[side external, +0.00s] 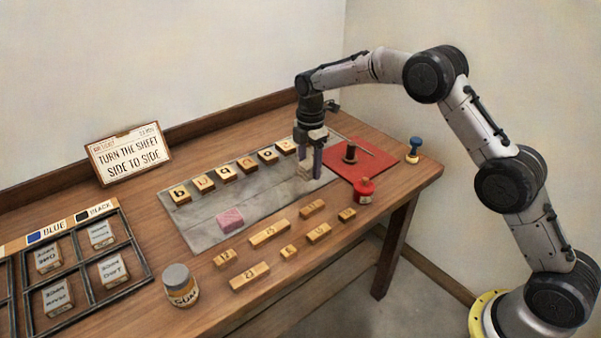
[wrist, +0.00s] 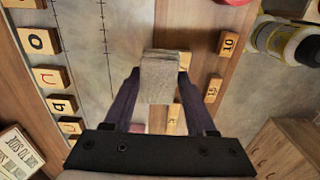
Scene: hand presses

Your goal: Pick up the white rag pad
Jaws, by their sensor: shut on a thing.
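The white rag pad, a pale grey-white folded block, is between my gripper's fingers at the right end of the grey sheet (side external: 200,237). It shows in the side view (side external: 305,173) and in the wrist view (wrist: 158,78). My gripper (side external: 309,172) points down and is shut on the pad, with one dark finger on each side in the wrist view (wrist: 160,88). The fingers hide part of the pad in the side view. I cannot tell whether the pad touches the sheet or is just above it.
Lettered blocks (side external: 226,174) line the sheet's back edge. A pink pad (side external: 231,219) lies on it. Small wooden blocks (side external: 270,233) lie in front. A jar (side external: 180,286) and divided tray (side external: 93,297) are left.

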